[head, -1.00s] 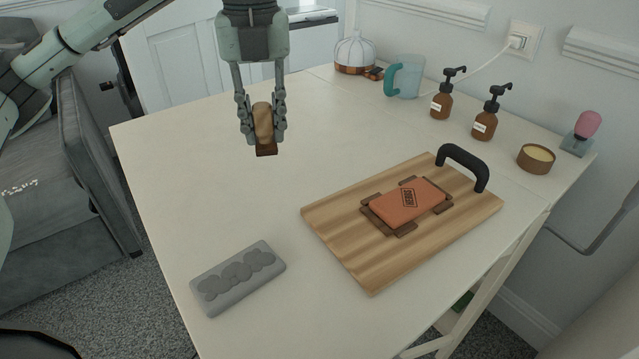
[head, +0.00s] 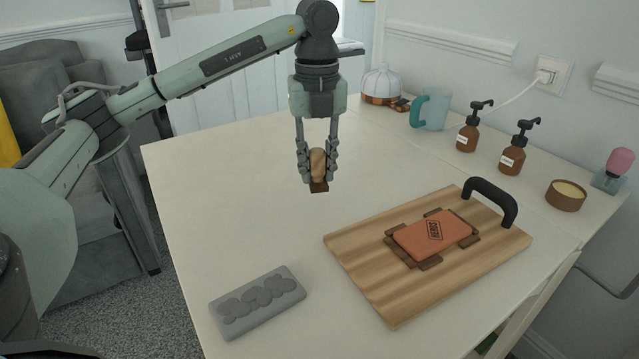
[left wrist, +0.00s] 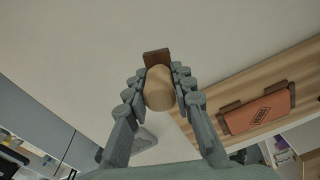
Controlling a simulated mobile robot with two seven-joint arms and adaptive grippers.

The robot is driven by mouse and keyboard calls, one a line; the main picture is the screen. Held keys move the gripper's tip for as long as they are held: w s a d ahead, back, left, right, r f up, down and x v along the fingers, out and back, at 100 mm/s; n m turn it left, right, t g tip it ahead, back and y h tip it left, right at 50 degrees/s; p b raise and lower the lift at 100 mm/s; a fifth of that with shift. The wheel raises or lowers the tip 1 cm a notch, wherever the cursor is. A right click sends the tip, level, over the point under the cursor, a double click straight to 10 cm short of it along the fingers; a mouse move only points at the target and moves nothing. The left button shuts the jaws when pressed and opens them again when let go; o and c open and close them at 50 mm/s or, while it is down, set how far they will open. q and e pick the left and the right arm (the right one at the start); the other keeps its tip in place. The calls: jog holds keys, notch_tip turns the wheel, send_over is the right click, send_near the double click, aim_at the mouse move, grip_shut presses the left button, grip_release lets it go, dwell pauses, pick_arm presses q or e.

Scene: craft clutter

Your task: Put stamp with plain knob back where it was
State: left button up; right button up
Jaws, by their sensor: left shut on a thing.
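The stamp with the plain knob (head: 317,165) has a tan wooden knob and a dark brown base. My left gripper (head: 317,168) is shut on its knob and holds it upright above the white table, behind the left end of the cutting board. In the left wrist view, the stamp (left wrist: 159,88) sits between the fingers, with its brown base showing beyond the knob. A second stamp with a pink knob (head: 620,162) stands on a grey-green base at the far right of the table. My right gripper is not in view.
A wooden board (head: 375,283) with a black handle bears an orange stamped block (head: 432,234) amid brown pieces. A grey mould (head: 258,302) lies front left. Two pump bottles (head: 512,155), a mug (head: 433,110) and a round tin (head: 566,196) stand along the back. The table's left side (head: 220,190) is clear.

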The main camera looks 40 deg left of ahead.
aim_at(319, 179)
pick_arm(q)
jog(key=shift+w+d+f, duration=0.15)
jog(key=shift+w+f, duration=0.05)
jog(key=shift+f, duration=1.95)
jog(key=shift+f, duration=0.1)
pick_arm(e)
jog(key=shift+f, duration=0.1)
pick_arm(q)
jog(key=o, duration=0.5)
jog(key=shift+c, duration=0.2)
jog(key=o, duration=0.4)
jog(key=shift+o, duration=0.2)
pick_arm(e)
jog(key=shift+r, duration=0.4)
